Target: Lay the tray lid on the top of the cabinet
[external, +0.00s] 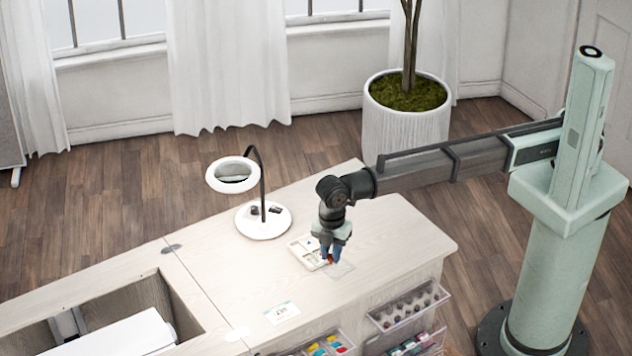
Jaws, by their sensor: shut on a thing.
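My gripper (330,260) points down over the cabinet top (390,235), near its right end. Its blue fingers are shut on a small red-orange part, which looks like the handle of the clear tray lid (344,270). The see-through lid shows just right of and below the fingers. I cannot tell whether it touches the cabinet top or is held slightly above it. A white compartment tray (301,254) with small items lies directly left of the gripper, partly hidden by it.
A magnifier lamp (263,221) stands behind and left of the tray. A small card (282,312) lies toward the front. Clear drawers with colored items (408,306) stick out from the cabinet front. A sewing well (110,325) is at the left. The right end of the top is bare.

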